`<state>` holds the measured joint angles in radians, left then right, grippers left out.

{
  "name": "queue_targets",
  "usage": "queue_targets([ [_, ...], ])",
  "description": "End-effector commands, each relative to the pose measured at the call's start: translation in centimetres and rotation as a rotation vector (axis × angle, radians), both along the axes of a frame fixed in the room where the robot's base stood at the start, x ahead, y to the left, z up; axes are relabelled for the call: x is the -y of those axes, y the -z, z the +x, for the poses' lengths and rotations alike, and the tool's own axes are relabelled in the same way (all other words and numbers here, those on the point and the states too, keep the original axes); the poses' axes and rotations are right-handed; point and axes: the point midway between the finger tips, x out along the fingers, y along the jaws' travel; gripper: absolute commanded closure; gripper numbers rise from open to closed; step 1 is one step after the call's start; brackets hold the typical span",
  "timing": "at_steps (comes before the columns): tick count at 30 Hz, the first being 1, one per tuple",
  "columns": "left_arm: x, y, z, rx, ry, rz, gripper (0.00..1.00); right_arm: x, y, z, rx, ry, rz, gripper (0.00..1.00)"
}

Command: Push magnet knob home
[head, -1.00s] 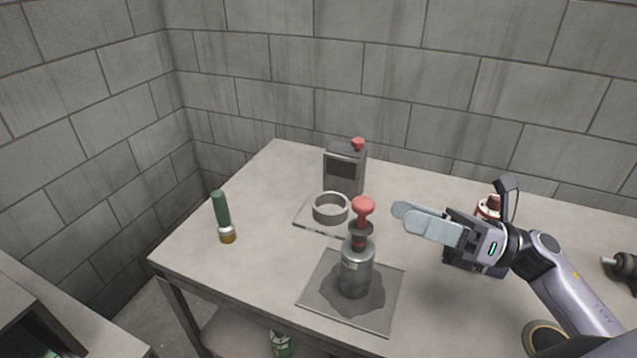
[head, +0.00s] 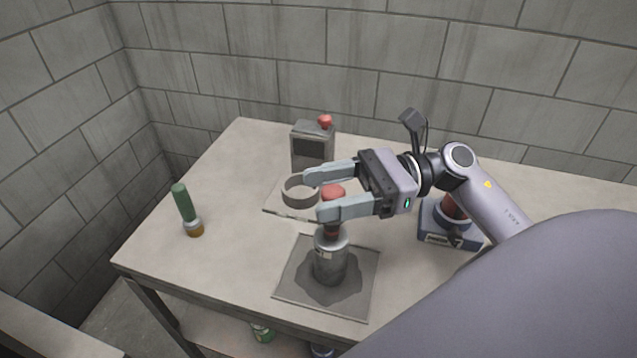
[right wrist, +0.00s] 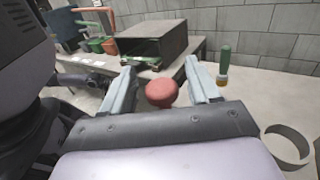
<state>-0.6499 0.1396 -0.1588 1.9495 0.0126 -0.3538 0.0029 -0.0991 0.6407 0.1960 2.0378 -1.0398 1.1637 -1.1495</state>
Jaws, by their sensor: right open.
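A red knob (head: 333,192) stands upright on top of a grey metal cylinder (head: 331,262), which sits on a dark square mat (head: 298,280) on the table. My right gripper (head: 313,195) is open, with one finger on each side of the knob. The near finger hides part of the knob's stem in the head view. In the right wrist view the red knob (right wrist: 162,94) shows between the two fingers, with a gap to each. My left gripper is not in view.
A grey ring (head: 300,193) on a flat plate and a grey box with a red knob (head: 313,145) stand behind. A blue-based device (head: 450,225) is at right, partly behind my arm. The front left tabletop is clear.

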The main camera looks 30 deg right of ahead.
Motion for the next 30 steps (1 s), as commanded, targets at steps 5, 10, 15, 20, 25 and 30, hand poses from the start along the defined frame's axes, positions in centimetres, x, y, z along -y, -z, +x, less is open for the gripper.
queue_targets([
  [5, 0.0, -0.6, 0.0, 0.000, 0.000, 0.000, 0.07, -1.3, -0.1, 0.4, 0.000, 0.000, 0.001, 0.39],
  [10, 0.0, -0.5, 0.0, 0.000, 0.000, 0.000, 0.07, -1.6, 0.0, 0.5, -0.001, 0.000, 0.001, 0.39],
  [15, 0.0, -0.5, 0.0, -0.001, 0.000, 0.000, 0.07, -1.6, 0.0, 0.5, -0.001, 0.000, 0.001, 0.46],
  [20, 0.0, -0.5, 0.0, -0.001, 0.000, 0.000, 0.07, -1.5, 0.0, 0.5, -0.001, 0.000, 0.001, 0.98],
  [25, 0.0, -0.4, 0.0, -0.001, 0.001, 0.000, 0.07, -1.5, 0.1, 0.5, -0.001, 0.001, 0.001, 1.00],
  [30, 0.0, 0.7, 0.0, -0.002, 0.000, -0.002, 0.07, -1.5, 1.2, 0.5, -0.001, 0.001, 0.000, 1.00],
])
